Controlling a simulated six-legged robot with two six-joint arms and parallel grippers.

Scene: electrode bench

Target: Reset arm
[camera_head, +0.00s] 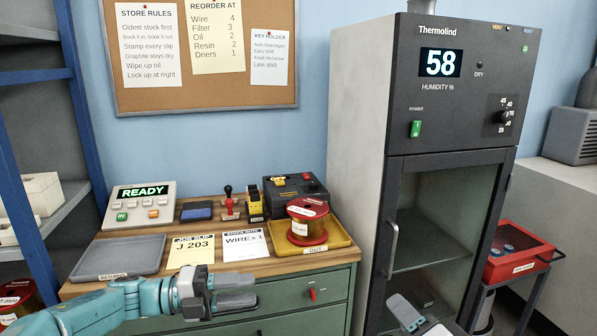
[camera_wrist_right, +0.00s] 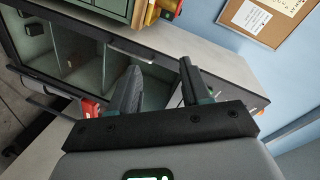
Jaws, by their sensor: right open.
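My left gripper (camera_head: 250,290) reaches in from the left, in front of the green bench drawers. Its two grey fingers lie close together, and I cannot tell whether there is a gap between them. Nothing shows in its grip. My right gripper (camera_head: 405,312) shows only partly at the bottom edge, in front of the dry cabinet (camera_head: 361,150). In the right wrist view its two dark fingers (camera_wrist_right: 160,66) are apart and empty.
The bench holds a grey returns tray (camera_head: 117,258), job slip (camera_head: 194,251), stock note (camera_head: 245,245), and a yellow tray (camera_head: 339,238) with a wire spool (camera_head: 307,221). A READY panel (camera_head: 140,205) stands behind. A red bin (camera_head: 517,255) is right of the cabinet. Blue shelving (camera_head: 84,110) edges the left.

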